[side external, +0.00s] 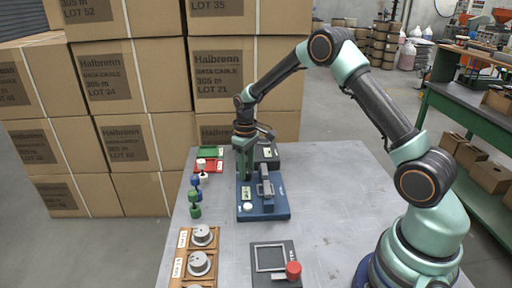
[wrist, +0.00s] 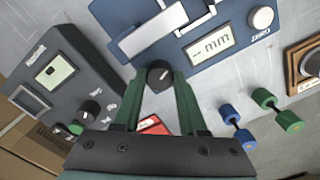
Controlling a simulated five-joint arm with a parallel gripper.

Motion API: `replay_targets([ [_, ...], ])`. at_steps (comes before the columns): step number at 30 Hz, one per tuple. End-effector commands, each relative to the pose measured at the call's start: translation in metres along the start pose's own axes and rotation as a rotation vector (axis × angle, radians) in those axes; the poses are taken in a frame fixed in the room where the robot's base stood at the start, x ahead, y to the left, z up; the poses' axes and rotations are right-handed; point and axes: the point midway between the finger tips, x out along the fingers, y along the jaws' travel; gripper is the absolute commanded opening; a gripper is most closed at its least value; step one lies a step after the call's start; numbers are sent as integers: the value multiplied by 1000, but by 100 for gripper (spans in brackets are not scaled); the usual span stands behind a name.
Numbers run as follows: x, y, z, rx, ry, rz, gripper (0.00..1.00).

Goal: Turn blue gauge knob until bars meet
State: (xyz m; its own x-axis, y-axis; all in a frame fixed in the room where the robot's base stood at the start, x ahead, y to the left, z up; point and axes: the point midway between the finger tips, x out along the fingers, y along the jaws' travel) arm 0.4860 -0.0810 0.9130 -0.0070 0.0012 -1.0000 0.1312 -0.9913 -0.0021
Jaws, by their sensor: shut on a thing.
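The blue gauge (side external: 278,214) stands on the grey table in the side view. Its blue body also shows at the top of the wrist view (wrist: 222,60), with pale bars (wrist: 152,30), a display reading dashes and "mm" (wrist: 211,44) and a white ZERO button (wrist: 262,18). A dark round knob (wrist: 159,74) with a white mark is at the gauge's near edge in the wrist view. My gripper (wrist: 160,80) has its green fingers shut on this knob, one on each side. In the side view my gripper (side external: 246,170) points down at the gauge's far end and hides the knob.
A dark box (side external: 268,153) with a display stands close behind my gripper. Wooden dial blocks (side external: 201,237) and a red-knobbed box (side external: 270,258) are nearer.

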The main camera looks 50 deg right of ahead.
Motion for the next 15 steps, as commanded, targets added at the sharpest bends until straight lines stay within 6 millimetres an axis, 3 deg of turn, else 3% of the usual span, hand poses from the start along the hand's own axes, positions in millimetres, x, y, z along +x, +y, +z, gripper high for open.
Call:
replay_targets([
  [15, -1, 2, 0, 493, 13, 1, 0],
])
